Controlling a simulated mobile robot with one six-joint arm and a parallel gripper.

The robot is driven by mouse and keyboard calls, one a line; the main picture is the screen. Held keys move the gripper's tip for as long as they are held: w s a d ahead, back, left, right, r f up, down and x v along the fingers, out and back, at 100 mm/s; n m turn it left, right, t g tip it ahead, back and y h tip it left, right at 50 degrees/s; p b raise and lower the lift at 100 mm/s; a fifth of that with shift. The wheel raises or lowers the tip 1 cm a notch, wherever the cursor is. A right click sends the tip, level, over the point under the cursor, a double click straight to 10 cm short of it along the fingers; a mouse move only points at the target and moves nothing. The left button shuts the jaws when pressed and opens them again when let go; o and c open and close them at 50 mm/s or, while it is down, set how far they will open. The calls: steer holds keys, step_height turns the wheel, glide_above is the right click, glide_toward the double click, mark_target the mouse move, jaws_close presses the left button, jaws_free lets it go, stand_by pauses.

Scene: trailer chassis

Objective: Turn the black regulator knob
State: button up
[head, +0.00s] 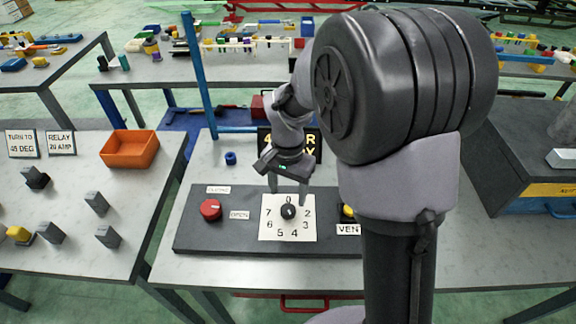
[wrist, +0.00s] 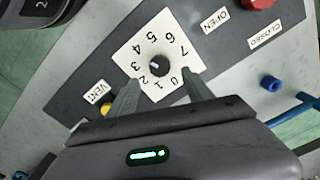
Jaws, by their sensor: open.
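The black regulator knob (head: 288,211) sits at the middle of a white square dial card (head: 268,229) with digits 0 to 7, on a dark panel. It also shows in the wrist view (wrist: 159,65), unobstructed, with a small white mark; which digit this mark faces is hard to tell. My gripper (head: 288,195) is open and empty, pointing down just over the knob. In the wrist view its fingertips (wrist: 160,82) are spread wide, one to each side of the knob, with visible gaps; contact with the card cannot be told.
A red knob (head: 210,209) with CLOSED and OPEN labels is on the dark panel (head: 190,242) at left. A blue cap (head: 231,158) stands behind the panel, near a blue post (head: 198,75).

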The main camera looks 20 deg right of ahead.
mark_target(288, 209)
step_height(288, 209, up, 10)
steer(key=p, duration=0.2)
steer(key=shift+r+p, duration=0.25)
steer(key=shift+p, duration=0.1)
steer(key=s+a+r+n+t+y+b, duration=0.1)
steer(key=s+a+n+t+b, duration=0.1)
steer(key=s, duration=0.7)
steer(key=s+a+r+n+t+y+b, duration=0.1)
steer(key=s+b, duration=0.4)
steer(key=s, duration=0.5)
steer(key=a+n+t, duration=0.1)
steer(key=t, duration=0.1)
steer(key=shift+t, duration=0.4)
steer(key=shift+r, duration=0.1)
stand_by(1.7)
